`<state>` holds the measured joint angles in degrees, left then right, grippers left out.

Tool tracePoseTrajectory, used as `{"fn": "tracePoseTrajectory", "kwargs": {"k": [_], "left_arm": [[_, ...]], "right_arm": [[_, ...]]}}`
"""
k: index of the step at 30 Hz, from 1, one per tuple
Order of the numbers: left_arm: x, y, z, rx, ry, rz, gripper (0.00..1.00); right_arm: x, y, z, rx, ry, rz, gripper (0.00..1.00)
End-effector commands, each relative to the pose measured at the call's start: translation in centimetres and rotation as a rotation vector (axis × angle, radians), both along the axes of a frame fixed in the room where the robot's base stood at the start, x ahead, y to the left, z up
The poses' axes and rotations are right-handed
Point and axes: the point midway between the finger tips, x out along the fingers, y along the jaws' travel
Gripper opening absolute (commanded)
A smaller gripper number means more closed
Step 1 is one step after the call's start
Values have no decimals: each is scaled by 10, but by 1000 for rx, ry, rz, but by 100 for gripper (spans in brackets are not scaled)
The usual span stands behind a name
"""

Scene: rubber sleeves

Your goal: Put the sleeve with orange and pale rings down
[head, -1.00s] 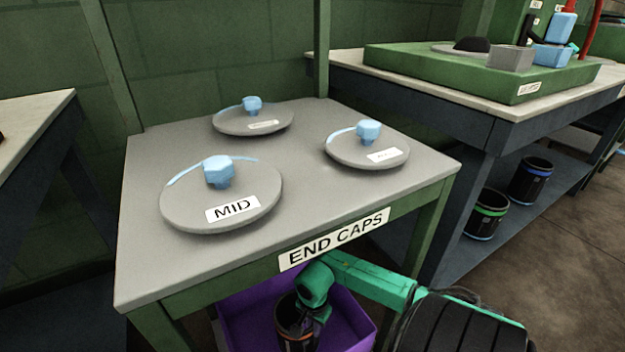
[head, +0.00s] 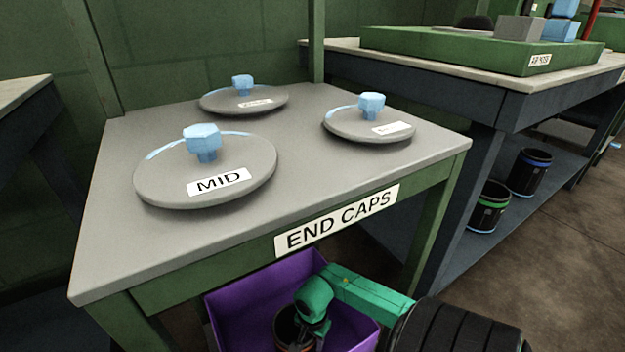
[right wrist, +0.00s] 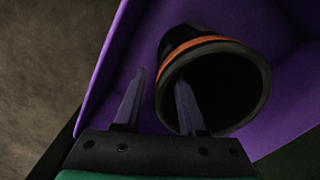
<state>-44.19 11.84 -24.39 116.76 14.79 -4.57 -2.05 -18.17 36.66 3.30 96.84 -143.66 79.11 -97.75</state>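The black sleeve (right wrist: 243,84) is inside the purple bin (right wrist: 108,75). In the right wrist view its open end faces the camera and an orange ring shows around it; I cannot make out a pale ring there. My right gripper (right wrist: 160,80) is open astride the sleeve's wall, one finger inside the mouth and the other outside, with a gap between the outer finger and the wall. In the head view the sleeve (head: 284,328) shows partly behind my right gripper (head: 312,332), low in the bin (head: 225,315). My left gripper is not in view.
The END CAPS table (head: 300,185) stands over the bin and carries three grey lids with blue knobs, one marked MID (head: 160,185). At right, a bench shelf holds a green-ringed sleeve (head: 488,208) and a blue-ringed sleeve (head: 530,172).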

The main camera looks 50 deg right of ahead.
Motion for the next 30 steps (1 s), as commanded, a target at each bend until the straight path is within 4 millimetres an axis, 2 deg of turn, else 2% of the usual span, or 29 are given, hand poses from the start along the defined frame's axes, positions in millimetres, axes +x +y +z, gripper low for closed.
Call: {"fn": "tracePoseTrajectory", "kwargs": {"k": [5,9,14,18,22,27,30], "left_arm": [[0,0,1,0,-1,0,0],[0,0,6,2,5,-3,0],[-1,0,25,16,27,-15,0],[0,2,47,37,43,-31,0],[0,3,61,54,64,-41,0],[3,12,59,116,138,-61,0],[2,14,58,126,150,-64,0]], "right_arm": [[0,0,0,0,1,0,40],[0,-1,9,-2,1,1,40],[0,-2,41,-4,0,2,40],[0,-2,78,-6,-1,3,40],[0,-1,110,-4,1,2,40],[-1,0,122,-1,2,-1,40],[-1,0,123,0,2,-2,40]]}}
